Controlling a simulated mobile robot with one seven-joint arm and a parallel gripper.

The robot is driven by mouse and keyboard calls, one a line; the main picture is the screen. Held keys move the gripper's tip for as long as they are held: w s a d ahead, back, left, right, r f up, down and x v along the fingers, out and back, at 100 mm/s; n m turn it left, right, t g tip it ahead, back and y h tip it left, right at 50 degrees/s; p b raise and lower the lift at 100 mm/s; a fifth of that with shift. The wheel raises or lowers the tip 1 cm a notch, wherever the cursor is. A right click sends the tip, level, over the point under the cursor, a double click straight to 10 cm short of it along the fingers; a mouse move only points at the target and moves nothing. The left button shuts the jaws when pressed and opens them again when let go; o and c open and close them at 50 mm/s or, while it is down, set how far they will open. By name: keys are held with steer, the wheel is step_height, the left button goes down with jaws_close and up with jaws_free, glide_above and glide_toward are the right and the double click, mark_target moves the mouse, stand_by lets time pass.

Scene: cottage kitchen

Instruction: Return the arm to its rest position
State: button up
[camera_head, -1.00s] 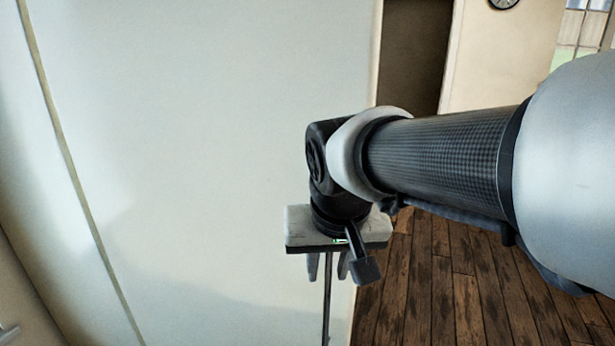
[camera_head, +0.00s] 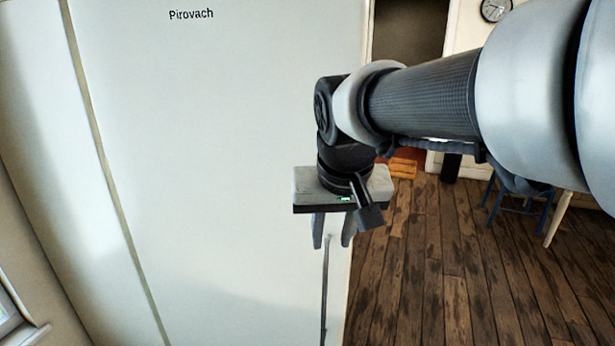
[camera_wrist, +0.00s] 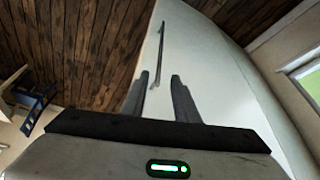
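My gripper (camera_head: 332,230) hangs pointing down in the head view, in front of a large pale appliance door (camera_head: 220,170) marked "Pirovach". Its two fingers stand apart with nothing between them. In the wrist view my gripper (camera_wrist: 162,82) also shows spread, empty fingers. The door's long thin dark handle (camera_head: 325,290) lies below the fingertips in the head view. In the wrist view the handle (camera_wrist: 160,50) runs beyond the fingers, and I cannot tell how far off it is. My arm reaches in from the right.
Wooden floor (camera_head: 430,270) lies open to the right of the appliance. A blue chair (camera_head: 520,200) and a pale table leg (camera_head: 558,218) stand at the right. An orange thing (camera_head: 403,168) lies on the floor behind the arm. A window (camera_head: 10,312) is at the lower left.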

steer(key=shift+s+r, duration=0.2)
steer(key=shift+r, duration=0.4)
steer(key=s+d+f, duration=0.1)
steer(key=s+d, duration=0.3)
steer(key=s, duration=0.2)
steer(key=s+d+f+t, duration=0.1)
steer(key=s+d+f, duration=0.1)
steer(key=s+d, duration=0.3)
steer(key=s, duration=0.2)
steer(key=shift+s+d+m, duration=0.15)
steer(key=shift+s+m, duration=0.15)
steer(key=shift+m, duration=0.1)
